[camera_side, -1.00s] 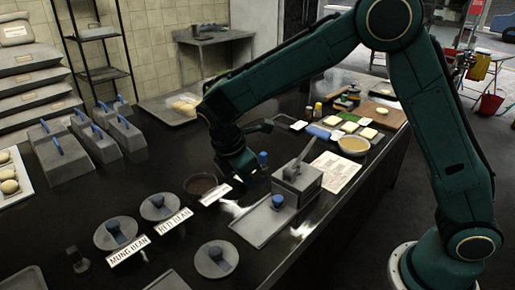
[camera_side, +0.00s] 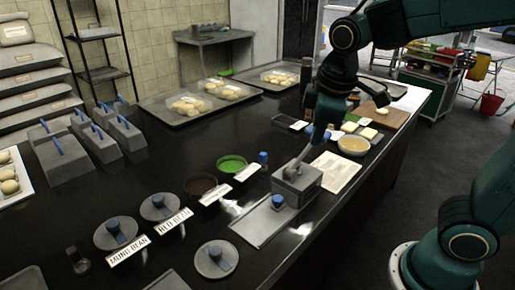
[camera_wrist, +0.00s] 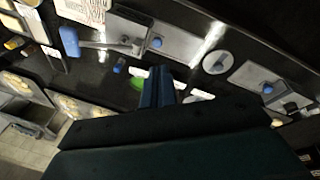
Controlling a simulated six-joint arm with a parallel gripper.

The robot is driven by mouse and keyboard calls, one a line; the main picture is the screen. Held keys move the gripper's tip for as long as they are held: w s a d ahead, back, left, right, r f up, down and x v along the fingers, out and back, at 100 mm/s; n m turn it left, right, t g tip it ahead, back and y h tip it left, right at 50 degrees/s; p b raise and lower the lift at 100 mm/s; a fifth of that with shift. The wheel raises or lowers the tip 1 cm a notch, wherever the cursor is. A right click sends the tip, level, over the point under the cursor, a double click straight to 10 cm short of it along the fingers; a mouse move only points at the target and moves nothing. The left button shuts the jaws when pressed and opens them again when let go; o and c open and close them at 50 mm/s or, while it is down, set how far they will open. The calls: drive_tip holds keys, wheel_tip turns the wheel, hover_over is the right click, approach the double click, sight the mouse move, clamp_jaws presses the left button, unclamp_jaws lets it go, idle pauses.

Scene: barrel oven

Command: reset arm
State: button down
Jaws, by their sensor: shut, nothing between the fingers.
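My gripper (camera_side: 318,128) hangs from my dark green arm, high over the right part of the dark counter (camera_side: 160,160) in the side view. It appears above the grey lever press (camera_side: 297,180), near the small bowls and squares at the back right, and touches nothing that I can see. In the wrist view its narrow fingers (camera_wrist: 157,80) are together at the middle, with nothing between them. A green-filled bowl (camera_side: 231,165) and a dark-filled bowl (camera_side: 200,184) stand on the counter left of the press.
Trays of pale dough (camera_side: 205,118) lie along the back. Grey lidded boxes (camera_side: 62,157) with blue handles stand at the left. Round lids (camera_side: 115,233) lie in front. A tan bowl (camera_side: 353,146) and a wooden board (camera_side: 382,115) are at the right. The counter's middle is clear.

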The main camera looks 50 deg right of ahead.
drive_tip(key=s+d+m+t+y, duration=0.1)
drive_tip(key=s+m+t, duration=0.2)
drive_tip(key=s, duration=0.9)
drive_tip(key=shift+d+r+m, duration=0.15)
drive_tip(key=shift+r+m, duration=0.3)
drive_tip(key=shift+m, duration=1.25)
